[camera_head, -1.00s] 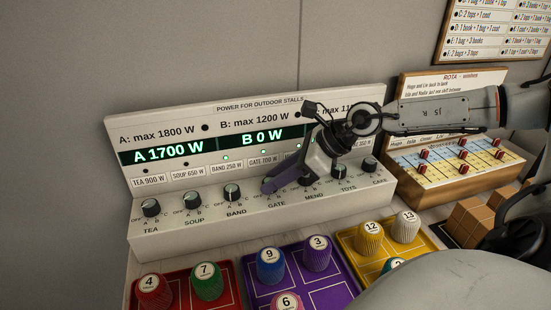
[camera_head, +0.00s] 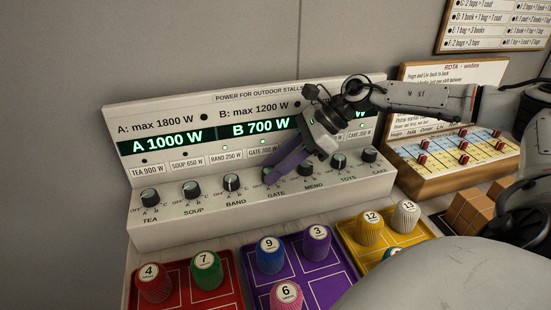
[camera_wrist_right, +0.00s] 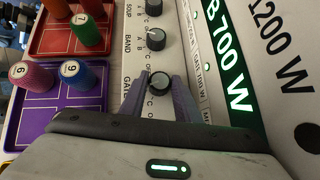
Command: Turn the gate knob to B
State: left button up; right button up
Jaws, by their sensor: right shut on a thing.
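The white power panel (camera_head: 155,228) carries a row of dark knobs with OFF, A, B and C marks. The gate knob (camera_wrist_right: 159,82) shows between the two purple fingers of my right gripper (camera_wrist_right: 160,88) in the right wrist view. The fingers are shut on the knob's sides. In the head view my right gripper (camera_head: 272,176) comes down from the upper right and mostly hides this knob. The display (camera_head: 215,135) reads A 1000 W and B 700 W. My left gripper is not in view.
The band knob (camera_head: 231,183) and mend knob (camera_head: 306,167) stand close on either side. Red (camera_head: 225,298), purple (camera_head: 336,281) and yellow (camera_head: 424,240) trays with numbered pegs lie in front. A wooden rota board (camera_head: 425,185) stands at the right.

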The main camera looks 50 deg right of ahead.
jog(key=o, duration=1)
jog(key=shift+o, duration=0.2)
jog(key=b+v, duration=0.2)
jog(key=v, duration=0.7)
jog(key=shift+s+d+r, duration=0.2)
jog(key=shift+d, duration=0.05)
jog(key=shift+s+d+r, duration=0.1)
jog(key=shift+s+r, duration=0.05)
jog(key=shift+r, duration=0.05)
